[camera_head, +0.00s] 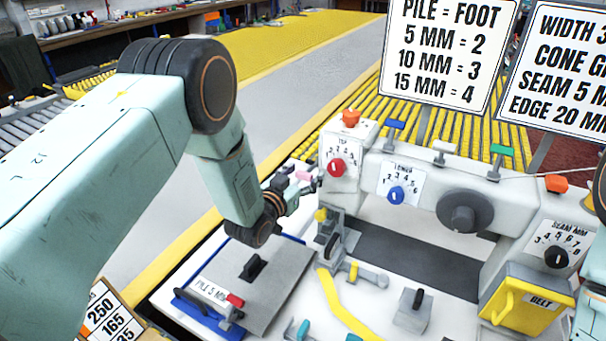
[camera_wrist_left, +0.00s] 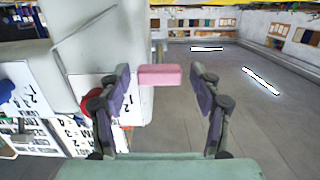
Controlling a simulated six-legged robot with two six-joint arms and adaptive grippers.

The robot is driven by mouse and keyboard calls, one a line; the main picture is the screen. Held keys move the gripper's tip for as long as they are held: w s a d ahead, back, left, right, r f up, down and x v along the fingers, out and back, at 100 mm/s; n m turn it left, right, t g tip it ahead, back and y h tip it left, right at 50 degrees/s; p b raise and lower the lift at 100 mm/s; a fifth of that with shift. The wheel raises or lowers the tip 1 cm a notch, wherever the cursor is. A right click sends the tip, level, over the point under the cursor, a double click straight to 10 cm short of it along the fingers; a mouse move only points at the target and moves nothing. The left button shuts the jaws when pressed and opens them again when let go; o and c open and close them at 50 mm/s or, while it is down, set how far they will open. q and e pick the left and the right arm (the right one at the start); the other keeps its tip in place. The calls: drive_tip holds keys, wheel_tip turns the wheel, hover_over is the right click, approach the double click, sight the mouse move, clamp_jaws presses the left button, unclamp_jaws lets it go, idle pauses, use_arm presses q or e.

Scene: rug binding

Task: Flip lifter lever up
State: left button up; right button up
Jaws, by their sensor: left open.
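A pink lever end (camera_head: 303,175) sticks out at the left side of the white machine head (camera_head: 350,140). It is likely the lifter lever, but I read no label on it. My left gripper (camera_head: 299,189) is open beside the machine head, close to the pink end. In the left wrist view the pink block (camera_wrist_left: 158,75) appears between the two spread fingers of my left gripper (camera_wrist_left: 160,92), nearer the left finger. Neither finger appears to touch it. The lever's arm is mostly hidden. My right gripper is not in view.
A red dial (camera_head: 336,168) and a blue dial (camera_head: 397,195) sit on the machine front. A grey plate (camera_head: 270,295) marked for pile lies below my left gripper.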

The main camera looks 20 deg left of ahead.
use_arm(q)
drive_tip(key=v, duration=1.2)
